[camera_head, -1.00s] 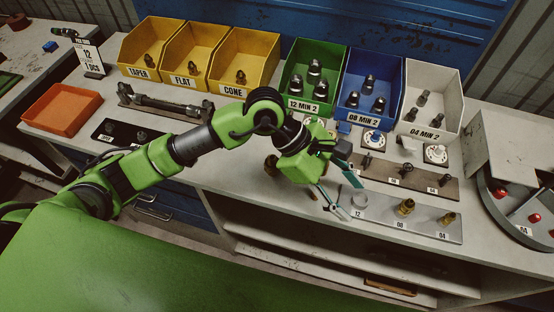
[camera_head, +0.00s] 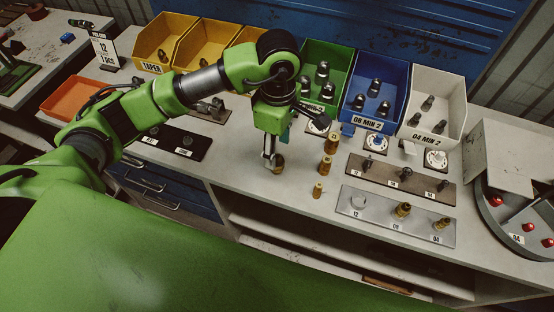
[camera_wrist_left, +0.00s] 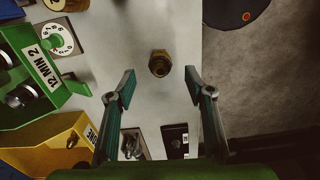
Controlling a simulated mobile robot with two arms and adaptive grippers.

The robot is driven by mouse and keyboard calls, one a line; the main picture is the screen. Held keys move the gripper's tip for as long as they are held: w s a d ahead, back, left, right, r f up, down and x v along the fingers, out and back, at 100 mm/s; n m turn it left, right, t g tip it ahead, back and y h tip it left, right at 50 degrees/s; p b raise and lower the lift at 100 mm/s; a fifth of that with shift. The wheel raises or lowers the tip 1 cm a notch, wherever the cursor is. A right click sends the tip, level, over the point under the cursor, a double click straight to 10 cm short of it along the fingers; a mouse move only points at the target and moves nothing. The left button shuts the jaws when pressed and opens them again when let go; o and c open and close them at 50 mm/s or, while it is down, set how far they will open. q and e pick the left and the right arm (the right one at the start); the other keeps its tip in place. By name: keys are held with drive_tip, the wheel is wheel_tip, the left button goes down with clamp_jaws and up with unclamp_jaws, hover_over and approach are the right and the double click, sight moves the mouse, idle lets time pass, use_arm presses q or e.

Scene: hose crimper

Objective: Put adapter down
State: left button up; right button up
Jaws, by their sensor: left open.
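A brass adapter (camera_head: 279,162) stands on the light worktop, left of the other brass fittings. In the left wrist view the adapter (camera_wrist_left: 160,63) shows its round open end and stands apart from both fingers. My left gripper (camera_head: 268,162) points down close to it in the head view. In the left wrist view the gripper (camera_wrist_left: 160,86) has its fingers spread wide with nothing between them. The metal plate (camera_head: 378,219) has two brass fittings at 08 and 04, and an empty round spot at 12. My right gripper is not in view.
Behind are yellow bins, a green bin (camera_head: 312,105), a blue bin (camera_head: 360,118) and a white bin (camera_head: 425,134). A brown strip (camera_head: 385,172) holds dark fittings. The worktop's front edge is close.

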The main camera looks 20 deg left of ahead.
sight(277, 156)
use_arm(q)
wheel_tip(277, 156, down, 5)
drive_tip(key=p, duration=0.3)
drive_tip(key=shift+f, duration=0.45)
drive_tip(key=c, duration=1.3)
clamp_jaws()
